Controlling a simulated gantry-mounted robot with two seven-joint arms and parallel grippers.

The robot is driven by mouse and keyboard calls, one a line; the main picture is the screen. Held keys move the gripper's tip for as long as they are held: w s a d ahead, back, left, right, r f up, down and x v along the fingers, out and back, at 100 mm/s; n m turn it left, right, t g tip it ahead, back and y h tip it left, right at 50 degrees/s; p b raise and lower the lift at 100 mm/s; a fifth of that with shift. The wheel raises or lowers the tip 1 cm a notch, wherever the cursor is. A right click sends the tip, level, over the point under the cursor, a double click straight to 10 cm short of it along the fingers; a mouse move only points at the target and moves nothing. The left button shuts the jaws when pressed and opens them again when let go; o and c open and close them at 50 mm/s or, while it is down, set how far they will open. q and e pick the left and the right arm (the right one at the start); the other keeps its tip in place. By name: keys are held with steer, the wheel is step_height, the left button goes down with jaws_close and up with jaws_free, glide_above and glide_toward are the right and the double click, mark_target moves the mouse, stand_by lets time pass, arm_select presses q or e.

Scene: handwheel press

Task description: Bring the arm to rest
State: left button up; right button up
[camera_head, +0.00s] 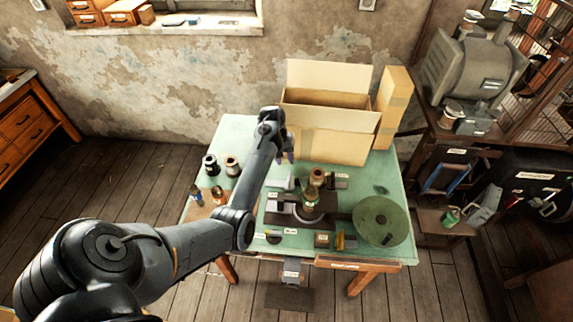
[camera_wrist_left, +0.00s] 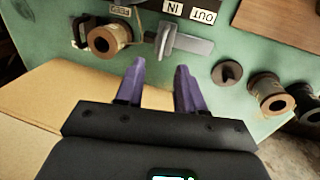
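My left arm reaches in from the left over the green table (camera_head: 240,133). My left gripper (camera_head: 287,156) hangs above the back of the table, in front of the open cardboard box. In the left wrist view, its two purple fingers (camera_wrist_left: 158,80) stand apart with nothing between them. My right gripper is not in view.
The cardboard box (camera_head: 330,146) stands close to the gripper at the table's back. Spools (camera_head: 210,164) stand at the left of the table; two show in the left wrist view (camera_wrist_left: 268,88). A grey machine (camera_head: 475,65) stands at the right. The floor at left is clear.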

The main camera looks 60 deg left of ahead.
arm_select(q)
steer(key=shift+s+r, duration=0.1)
steer(key=shift+r, duration=0.3)
steer(key=s+d+m+t, duration=0.1)
steer(key=s+d+m, duration=0.3)
steer(key=s+d, duration=0.55)
steer(key=s+d+m+y, duration=0.1)
steer(key=s+d+m, duration=0.35)
steer(key=d, duration=0.95)
steer(key=s+d+m+t, duration=0.1)
steer(key=s+d+m, duration=0.3)
steer(key=s+d, duration=0.6)
steer(key=w+d+r+p, duration=0.2)
steer(key=d+r+p, duration=0.1)
steer(key=r+p, duration=1)
steer(key=shift+r, duration=0.55)
